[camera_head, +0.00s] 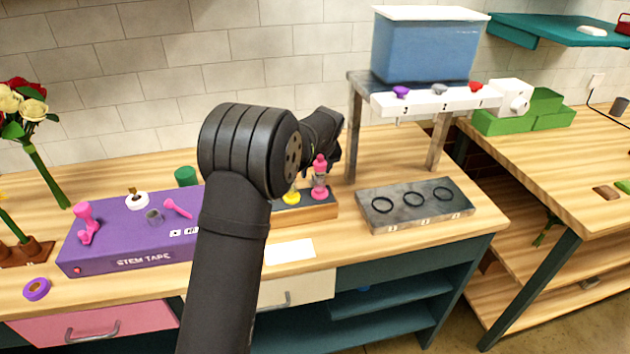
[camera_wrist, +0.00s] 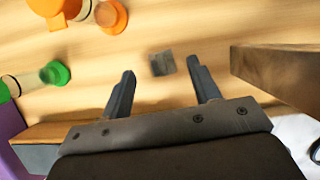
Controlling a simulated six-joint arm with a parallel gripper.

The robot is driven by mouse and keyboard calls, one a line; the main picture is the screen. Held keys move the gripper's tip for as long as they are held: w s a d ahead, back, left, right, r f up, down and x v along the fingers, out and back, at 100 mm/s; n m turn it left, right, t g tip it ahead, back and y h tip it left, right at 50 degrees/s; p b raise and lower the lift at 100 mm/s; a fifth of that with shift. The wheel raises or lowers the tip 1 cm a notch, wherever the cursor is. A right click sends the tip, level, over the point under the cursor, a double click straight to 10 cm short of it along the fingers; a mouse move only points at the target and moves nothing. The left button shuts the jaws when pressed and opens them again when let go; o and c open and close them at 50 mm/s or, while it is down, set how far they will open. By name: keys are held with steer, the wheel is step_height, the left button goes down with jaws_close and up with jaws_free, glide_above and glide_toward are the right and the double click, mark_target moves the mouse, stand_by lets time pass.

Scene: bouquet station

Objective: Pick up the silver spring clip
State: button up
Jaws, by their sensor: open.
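A small grey, blurred square piece (camera_wrist: 162,65), which looks like the silver spring clip, lies on the wooden table in the wrist view. My gripper (camera_wrist: 160,72) is open, with the piece showing between its two fingertips and nearer the right one. I cannot tell how far above the table the fingers are. Nothing is held. In the head view my arm's dark end (camera_head: 322,128) reaches over the back of the table; the fingers and the clip cannot be made out there.
Near the gripper, the wrist view shows an orange object (camera_wrist: 110,18), a green-capped item (camera_wrist: 55,73) and a brown block (camera_wrist: 272,72) at right. The head view shows a purple stem tape box (camera_head: 130,244), a grey ring block (camera_head: 440,205) and a raised shelf (camera_head: 425,98).

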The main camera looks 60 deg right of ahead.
steer(key=x, duration=0.3)
steer(key=shift+f, duration=0.1)
steer(key=c, duration=1.1)
steer(key=shift+o, duration=0.2)
